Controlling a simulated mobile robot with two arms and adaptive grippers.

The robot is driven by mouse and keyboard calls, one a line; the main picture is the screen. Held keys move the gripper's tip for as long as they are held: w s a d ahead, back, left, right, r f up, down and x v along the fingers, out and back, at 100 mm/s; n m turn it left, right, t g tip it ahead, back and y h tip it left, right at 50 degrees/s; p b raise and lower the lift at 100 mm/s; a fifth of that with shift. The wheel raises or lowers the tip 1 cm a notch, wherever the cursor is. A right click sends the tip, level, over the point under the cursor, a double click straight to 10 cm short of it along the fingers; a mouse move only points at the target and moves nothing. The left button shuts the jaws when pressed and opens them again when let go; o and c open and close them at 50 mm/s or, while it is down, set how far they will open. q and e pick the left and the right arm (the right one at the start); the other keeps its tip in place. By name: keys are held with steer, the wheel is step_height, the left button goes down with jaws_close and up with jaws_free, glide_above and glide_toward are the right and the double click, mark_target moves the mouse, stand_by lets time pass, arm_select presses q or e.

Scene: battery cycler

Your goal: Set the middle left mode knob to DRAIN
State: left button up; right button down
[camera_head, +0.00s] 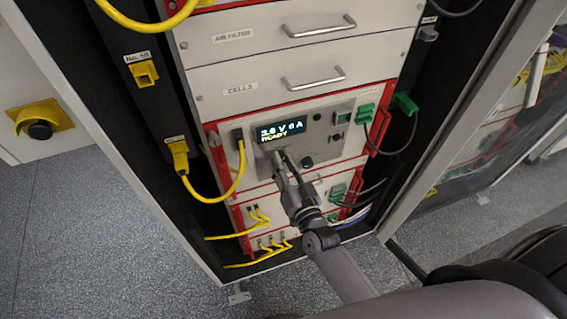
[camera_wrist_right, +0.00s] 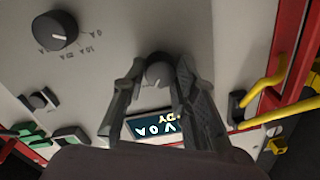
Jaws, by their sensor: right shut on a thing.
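The cycler unit with the lit display (camera_head: 282,129) has a grey front panel (camera_head: 325,148) in the middle of the rack. My right gripper (camera_head: 279,158) reaches the panel just below the display. In the right wrist view, the fingers of my right gripper (camera_wrist_right: 157,78) are shut on a dark round knob (camera_wrist_right: 157,66), one finger on each side. The knob's pointer and its mode labels are hidden or unreadable, so its setting cannot be told. A second black knob (camera_wrist_right: 52,31) with a white pointer line is beside it, apart from the fingers. My left gripper is not in view.
A yellow cable (camera_head: 238,178) hangs left of the panel. Green plugs (camera_head: 365,113) and red handles (camera_head: 380,127) are on the right. Drawers with metal handles (camera_head: 318,30) are above. Yellow leads (camera_head: 262,216) hang below. Open floor (camera_head: 90,230) lies left of the rack.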

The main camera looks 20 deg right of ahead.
steer(key=shift+m, duration=0.4)
steer(key=c, duration=1.3)
jaws_free()
steer(key=s, duration=0.8)
steer(key=s+d, duration=0.1)
steer(key=s, duration=0.3)
steer(key=shift+f, duration=0.2)
